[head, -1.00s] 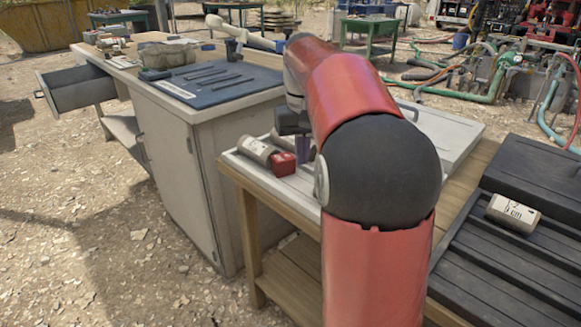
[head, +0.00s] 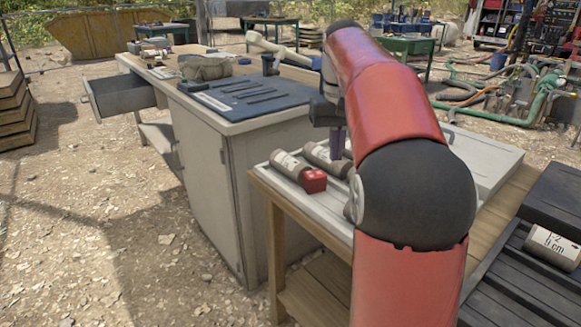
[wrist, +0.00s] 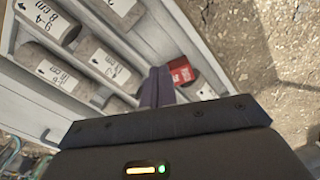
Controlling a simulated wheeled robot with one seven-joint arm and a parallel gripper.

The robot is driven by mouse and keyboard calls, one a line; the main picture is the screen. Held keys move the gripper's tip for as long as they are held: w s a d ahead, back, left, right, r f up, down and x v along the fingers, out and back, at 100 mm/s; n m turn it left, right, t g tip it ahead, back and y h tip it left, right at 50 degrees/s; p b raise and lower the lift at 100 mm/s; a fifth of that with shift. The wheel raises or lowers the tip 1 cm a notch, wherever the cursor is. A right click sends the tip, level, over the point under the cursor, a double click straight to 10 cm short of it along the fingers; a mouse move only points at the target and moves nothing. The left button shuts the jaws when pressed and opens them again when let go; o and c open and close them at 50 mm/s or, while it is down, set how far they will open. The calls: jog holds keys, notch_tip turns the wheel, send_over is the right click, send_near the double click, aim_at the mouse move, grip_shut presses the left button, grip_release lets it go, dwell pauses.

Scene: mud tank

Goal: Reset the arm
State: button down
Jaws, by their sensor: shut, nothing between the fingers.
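My red and black arm crosses the right middle of the head view. My gripper (head: 337,142) hangs fingers down over the white core tray (head: 322,217) on the wooden table. In the wrist view the dark fingers (wrist: 157,87) are together with nothing between them, above the tray. The tray holds several grey core samples with paper labels, such as one (wrist: 108,68) in the wrist view. A red block (head: 314,181) sits at the end of one grey core (head: 287,164), and the block also shows in the wrist view (wrist: 181,70).
A cabinet bench (head: 205,165) with an open drawer (head: 122,97) stands to the left. A blue mat (head: 245,98) with dark bars lies on it. A black ribbed crate (head: 500,285) with a labelled core (head: 552,245) is at right. Gravel ground lies open at lower left.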

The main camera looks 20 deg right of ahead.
jog(key=s+a+f+t, duration=0.2)
jog(key=s+a, duration=0.5)
jog(key=s, duration=0.3)
jog(key=s+a+f+n+t, duration=0.2)
jog(key=s+a+f, duration=0.4)
jog(key=s+f, duration=0.6)
jog(key=shift+t, duration=0.8)
